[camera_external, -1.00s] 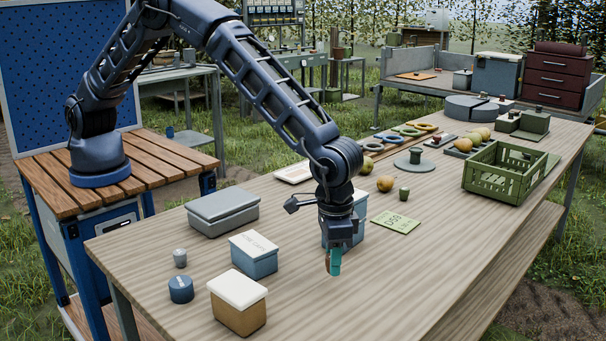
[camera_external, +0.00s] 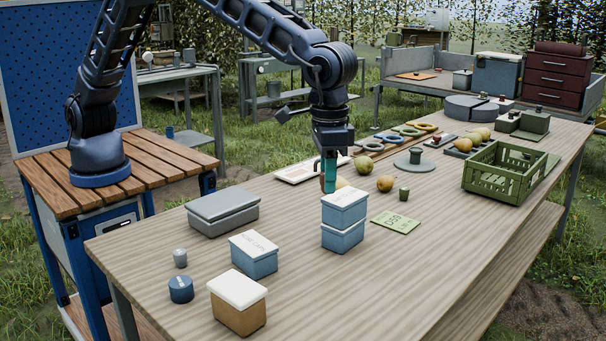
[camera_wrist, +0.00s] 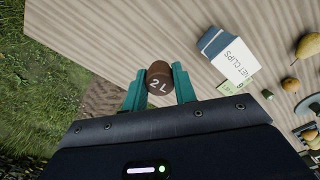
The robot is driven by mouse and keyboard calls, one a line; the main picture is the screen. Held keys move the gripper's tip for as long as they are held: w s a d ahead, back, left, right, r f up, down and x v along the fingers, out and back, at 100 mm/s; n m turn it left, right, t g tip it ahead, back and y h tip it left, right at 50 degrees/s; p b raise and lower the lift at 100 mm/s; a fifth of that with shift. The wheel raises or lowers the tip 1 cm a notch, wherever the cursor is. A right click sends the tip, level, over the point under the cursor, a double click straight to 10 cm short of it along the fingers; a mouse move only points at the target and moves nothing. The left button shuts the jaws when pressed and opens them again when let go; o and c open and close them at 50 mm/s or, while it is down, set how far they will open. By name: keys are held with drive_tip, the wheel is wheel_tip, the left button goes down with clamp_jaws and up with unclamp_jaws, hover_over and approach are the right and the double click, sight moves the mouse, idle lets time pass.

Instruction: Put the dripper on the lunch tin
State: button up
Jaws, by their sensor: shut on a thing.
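In the wrist view the dripper sits between the teal fingertips (camera_wrist: 159,88). In the external view only a sliver of its brown side (camera_external: 322,184) shows, high above the table beside the top of a blue box stack. The long grey lidded box (camera_external: 222,207), which looks like the lunch tin, stands on the table to the left of my gripper. Its lid is bare.
Two stacked blue boxes (camera_external: 343,236) stand near my gripper; the top one reads "NET CLIPS" (camera_wrist: 232,62). Another blue box (camera_external: 254,261), a white-lidded brown box (camera_external: 238,311) and a blue round tin (camera_external: 181,290) stand at front left. A green crate (camera_external: 510,176) is at right.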

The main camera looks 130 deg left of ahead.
drive_tip(key=s+a+r, duration=0.1)
drive_tip(key=s+r, duration=0.2)
drive_tip(key=s, duration=0.5)
drive_tip(key=s+a+r, duration=0.2)
drive_tip(key=s, duration=0.7)
drive_tip(key=m, duration=0.1)
hover_over(223, 200)
wheel_tip(223, 200, down, 19)
drive_tip(key=shift+s+f, duration=0.15)
drive_tip(key=shift+f, duration=0.15)
drive_tip(key=o, duration=0.9)
drive_tip(key=shift+o, duration=0.2)
